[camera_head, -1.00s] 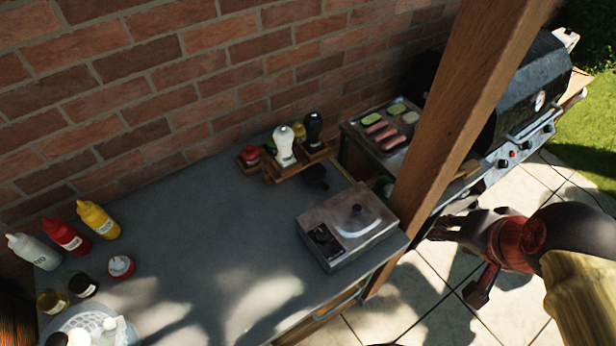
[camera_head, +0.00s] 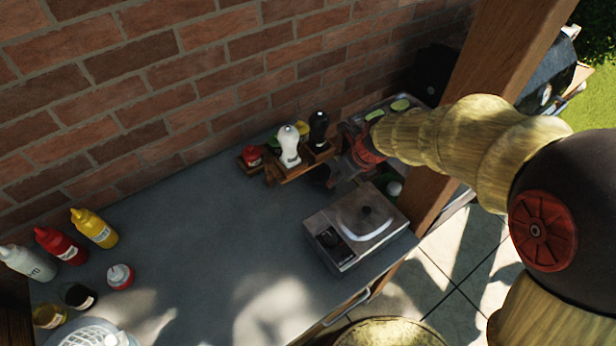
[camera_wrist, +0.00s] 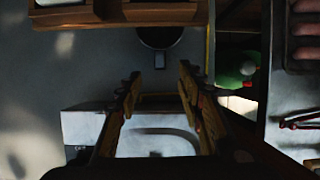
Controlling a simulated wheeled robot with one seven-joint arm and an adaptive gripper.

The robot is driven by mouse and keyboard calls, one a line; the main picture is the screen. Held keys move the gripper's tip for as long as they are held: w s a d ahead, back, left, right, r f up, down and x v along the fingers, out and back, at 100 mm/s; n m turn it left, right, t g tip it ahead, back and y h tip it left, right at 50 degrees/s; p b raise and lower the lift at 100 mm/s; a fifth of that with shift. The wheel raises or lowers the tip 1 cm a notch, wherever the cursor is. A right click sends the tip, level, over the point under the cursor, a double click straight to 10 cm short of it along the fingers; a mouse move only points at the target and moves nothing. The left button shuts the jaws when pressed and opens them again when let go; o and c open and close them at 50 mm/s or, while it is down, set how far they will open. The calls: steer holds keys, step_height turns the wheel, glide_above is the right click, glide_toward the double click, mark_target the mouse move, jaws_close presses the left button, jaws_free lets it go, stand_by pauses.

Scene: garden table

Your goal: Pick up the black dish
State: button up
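The black dish (camera_wrist: 160,38) is a small, dark, round dish with a short handle pointing toward my gripper in the wrist view. It sits on the grey tabletop beside the wooden condiment rack. In the head view the dish (camera_head: 321,174) is dim and partly covered by my gripper. My gripper (camera_wrist: 158,80) is open, with nothing visible between its fingers. Its two fingers point toward the dish, one on each side of the handle's line. The fingers appear apart from the dish; their height above the table is hard to tell.
The wooden rack (camera_head: 291,172) holds a white and a black shaker right behind the dish. A green-and-white item (camera_wrist: 238,68) is close on the right. A wooden post (camera_head: 490,90) is near my arm. The table's middle is clear.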

mark_target(321, 179)
steer(key=shift+x, duration=0.8)
steer(key=b+x, duration=0.3)
steer(key=x, duration=0.4)
steer(key=shift+w+r, duration=0.1)
steer(key=shift+r, duration=0.1)
steer(key=shift+c, duration=1)
steer(key=c, duration=0.7)
jaws_close()
